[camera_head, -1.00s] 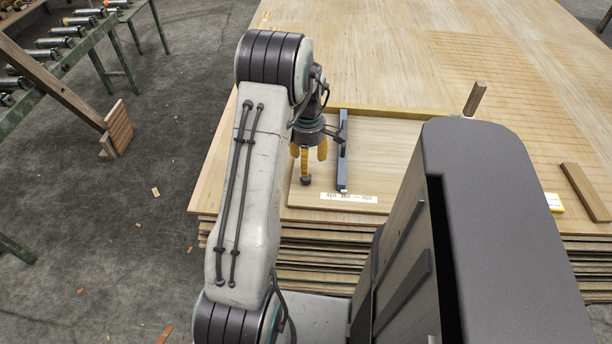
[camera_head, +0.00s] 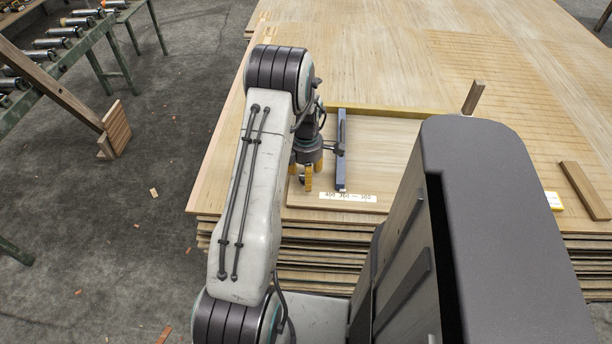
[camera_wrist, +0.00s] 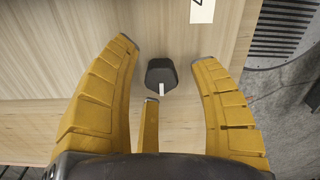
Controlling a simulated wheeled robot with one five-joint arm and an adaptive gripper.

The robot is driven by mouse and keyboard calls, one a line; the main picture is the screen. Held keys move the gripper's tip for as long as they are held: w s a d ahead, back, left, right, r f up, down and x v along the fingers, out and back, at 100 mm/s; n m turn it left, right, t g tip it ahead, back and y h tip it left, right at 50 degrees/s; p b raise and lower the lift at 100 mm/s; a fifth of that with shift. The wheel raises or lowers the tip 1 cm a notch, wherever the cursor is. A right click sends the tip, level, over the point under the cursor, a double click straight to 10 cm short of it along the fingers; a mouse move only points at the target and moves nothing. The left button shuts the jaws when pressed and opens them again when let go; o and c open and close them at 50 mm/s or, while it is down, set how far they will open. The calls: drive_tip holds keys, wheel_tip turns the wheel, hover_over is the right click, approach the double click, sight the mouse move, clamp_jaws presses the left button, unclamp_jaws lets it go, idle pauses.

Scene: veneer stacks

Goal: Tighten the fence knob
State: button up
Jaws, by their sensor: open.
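The fence knob (camera_wrist: 161,74) is a small dark knob with a light mark on its edge. In the wrist view it sits on the pale wooden board between the spread yellow fingers of my gripper (camera_wrist: 165,65). The fingers stand open around it and do not appear to touch it. In the head view my gripper (camera_head: 308,184) points down over the board's left front part and hides most of the knob. The dark fence bar (camera_head: 341,155) lies on the board just right of my gripper.
A white label (camera_head: 348,197) with numbers lies at the board's front edge. Veneer stacks (camera_head: 310,252) lie below. A yellow strip (camera_head: 385,112) runs behind the fence. A wooden block (camera_head: 473,97) stands farther right.

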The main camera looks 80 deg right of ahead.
drive_tip(key=shift+f, duration=0.35)
drive_tip(key=shift+c, duration=0.3)
clamp_jaws()
